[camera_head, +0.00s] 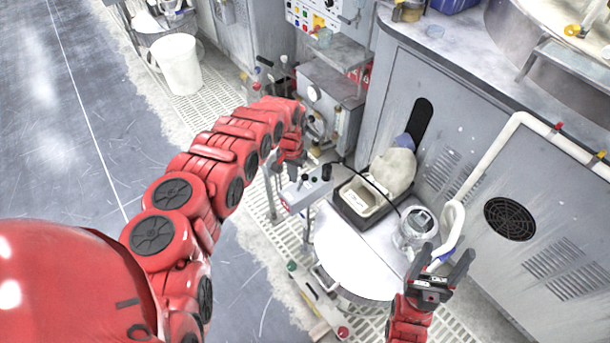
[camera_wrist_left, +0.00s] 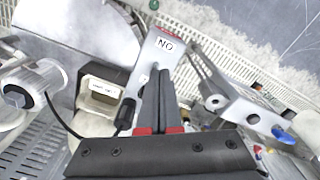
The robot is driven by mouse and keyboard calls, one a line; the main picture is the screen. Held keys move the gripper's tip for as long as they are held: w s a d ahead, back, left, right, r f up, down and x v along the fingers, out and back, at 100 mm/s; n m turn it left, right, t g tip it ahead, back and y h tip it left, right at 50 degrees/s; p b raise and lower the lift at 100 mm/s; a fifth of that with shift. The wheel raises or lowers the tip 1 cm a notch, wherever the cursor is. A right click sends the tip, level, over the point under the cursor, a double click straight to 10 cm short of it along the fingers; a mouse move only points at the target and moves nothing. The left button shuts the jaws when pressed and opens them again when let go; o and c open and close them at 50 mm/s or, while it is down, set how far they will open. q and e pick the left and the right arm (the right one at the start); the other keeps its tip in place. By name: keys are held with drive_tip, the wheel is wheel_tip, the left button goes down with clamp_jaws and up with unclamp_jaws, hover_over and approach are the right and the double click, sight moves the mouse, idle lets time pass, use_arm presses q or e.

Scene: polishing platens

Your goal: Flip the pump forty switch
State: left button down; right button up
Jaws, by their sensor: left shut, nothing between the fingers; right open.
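A small grey control box (camera_head: 307,190) stands on a bracket at the left edge of the round white platen (camera_head: 345,255), with small dark knobs or switches on top. In the left wrist view the grey box (camera_wrist_left: 148,58) carries a white label (camera_wrist_left: 166,45) reading "NO". I cannot make out which part is the pump forty switch. My left gripper (camera_head: 291,170) is just above the box's left part; its fingertips (camera_wrist_left: 159,74) are shut and empty, over the box below the label. I cannot tell whether they touch it. My right gripper (camera_head: 443,262) is open, away at lower right.
A black-rimmed tray (camera_head: 345,212) and a silver canister (camera_head: 418,226) with a cable sit on the platen. A white pipe (camera_head: 490,150) and blue-tipped nozzle pass close to my right gripper. Grey cabinets stand behind; the floor (camera_head: 70,130) at left is clear.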

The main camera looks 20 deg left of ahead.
use_arm(q)
drive_tip(key=shift+f+b, duration=1.3)
drive_tip(key=shift+f, duration=0.5)
idle(0.7)
drive_tip(key=shift+r, duration=0.1)
wheel_tip(320, 180, up, 7)
drive_tip(key=p, duration=0.6)
idle(0.3)
idle(0.3)
